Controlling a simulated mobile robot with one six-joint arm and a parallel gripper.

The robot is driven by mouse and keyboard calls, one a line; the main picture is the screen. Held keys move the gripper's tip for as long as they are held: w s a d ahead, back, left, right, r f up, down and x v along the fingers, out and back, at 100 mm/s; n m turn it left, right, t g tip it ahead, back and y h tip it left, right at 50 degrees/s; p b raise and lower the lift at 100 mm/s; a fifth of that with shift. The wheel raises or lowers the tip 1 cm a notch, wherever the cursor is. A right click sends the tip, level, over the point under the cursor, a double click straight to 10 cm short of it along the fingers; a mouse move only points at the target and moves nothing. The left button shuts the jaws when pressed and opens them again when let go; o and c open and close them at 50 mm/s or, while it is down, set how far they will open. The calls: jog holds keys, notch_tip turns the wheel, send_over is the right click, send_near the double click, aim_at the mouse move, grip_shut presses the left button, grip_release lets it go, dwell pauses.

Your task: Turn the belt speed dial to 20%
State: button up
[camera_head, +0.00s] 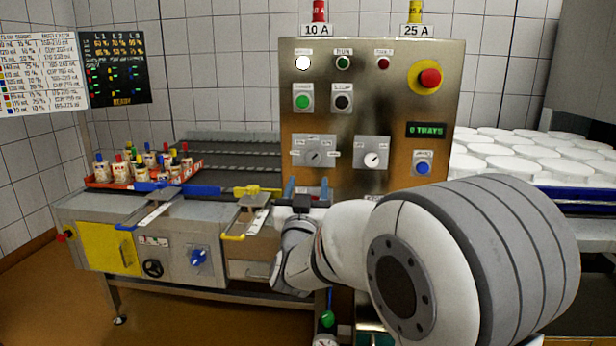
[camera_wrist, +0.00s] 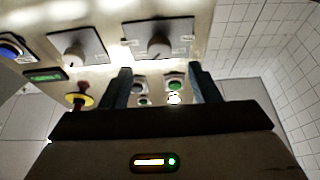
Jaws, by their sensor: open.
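Two dials sit low on the steel control panel: a grey one on the left plate (camera_head: 314,155) with several small labels around it, and a pale round one on the right plate (camera_head: 372,160). I cannot read which is marked belt speed. In the wrist view, which is turned over, the labelled dial (camera_wrist: 158,47) is just beyond my fingertips and the other dial (camera_wrist: 75,54) is left of them. My gripper (camera_wrist: 161,70) is open and empty, its fingers apart and not visibly touching a dial. In the head view my gripper (camera_head: 306,188) is just below the labelled dial.
The panel (camera_head: 345,100) also carries several push buttons, a red emergency stop (camera_head: 430,78), a display (camera_head: 426,130) and a blue button (camera_head: 423,168). A blue knob (camera_head: 198,257) is on the bench front. Bottles stand in a red tray (camera_head: 190,173) at left. White moulds (camera_head: 500,150) are at right.

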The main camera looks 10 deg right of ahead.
aim_at(312, 161)
jog(key=x, duration=0.7)
jog(key=shift+w+r, duration=0.1)
jog(key=shift+w, duration=0.1)
